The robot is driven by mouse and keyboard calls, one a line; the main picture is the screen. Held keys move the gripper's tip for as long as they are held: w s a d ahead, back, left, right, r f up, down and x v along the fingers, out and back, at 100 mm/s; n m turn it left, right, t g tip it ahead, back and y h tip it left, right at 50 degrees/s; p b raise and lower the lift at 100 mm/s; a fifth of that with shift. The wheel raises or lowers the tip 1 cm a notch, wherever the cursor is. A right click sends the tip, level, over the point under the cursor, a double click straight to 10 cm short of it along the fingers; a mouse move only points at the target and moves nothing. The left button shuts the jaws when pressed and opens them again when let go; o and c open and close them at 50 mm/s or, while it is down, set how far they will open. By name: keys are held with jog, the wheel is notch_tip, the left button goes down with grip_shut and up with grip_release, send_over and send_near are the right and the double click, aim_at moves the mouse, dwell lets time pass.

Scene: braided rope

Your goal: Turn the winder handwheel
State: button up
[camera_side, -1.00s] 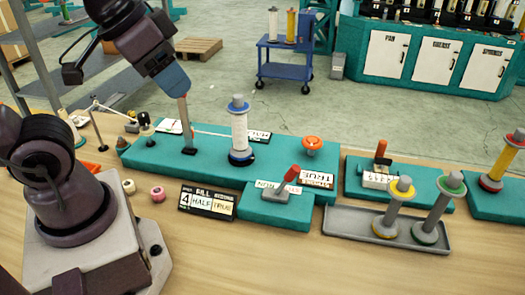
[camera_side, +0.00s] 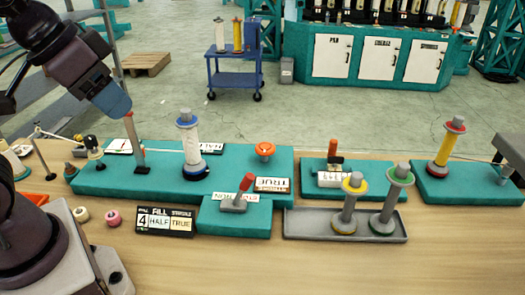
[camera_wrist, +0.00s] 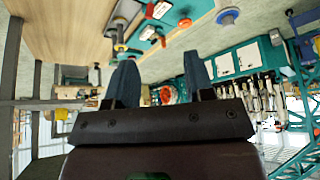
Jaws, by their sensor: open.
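An orange round knob (camera_side: 265,150), which may be the handwheel, stands on the long teal base (camera_side: 235,178), right of the white spool (camera_side: 190,145). I cannot confirm that it is the handwheel. My gripper (camera_side: 117,108) is at the left, its blue end above and close to a slim grey post (camera_side: 136,150) on that base. Whether they touch is unclear. In the wrist view, my gripper (camera_wrist: 161,72) has two blue fingers spread apart with nothing visibly gripped. A reddish round thing (camera_wrist: 167,95) shows between them, its distance unclear.
A red lever (camera_side: 245,183) stands on the front teal block. A grey tray (camera_side: 310,232) holds two spools. A yellow spool (camera_side: 448,142) stands at the right, with a thin line running to it. The front table is mostly clear.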

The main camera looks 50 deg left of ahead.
jog(key=shift+o, duration=1.2)
jog(key=o, duration=0.4)
jog(key=shift+w+d+f, duration=0.1)
jog(key=shift+d+f, duration=0.05)
jog(key=shift+f, duration=0.1)
jog(key=shift+c, duration=0.2)
jog(key=shift+o, duration=0.3)
jog(key=shift+w+d+f+g, duration=0.2)
jog(key=shift+w+f+g, duration=0.7)
jog(key=shift+f, duration=0.1)
jog(key=n+g+y, duration=0.3)
jog(key=n+y, duration=0.2)
jog(key=n, duration=1.1)
send_near(265, 147)
jog(key=shift+h, duration=0.3)
jog(key=x, duration=0.9)
jog(key=shift+a+r, duration=0.2)
jog(key=shift+a, duration=0.1)
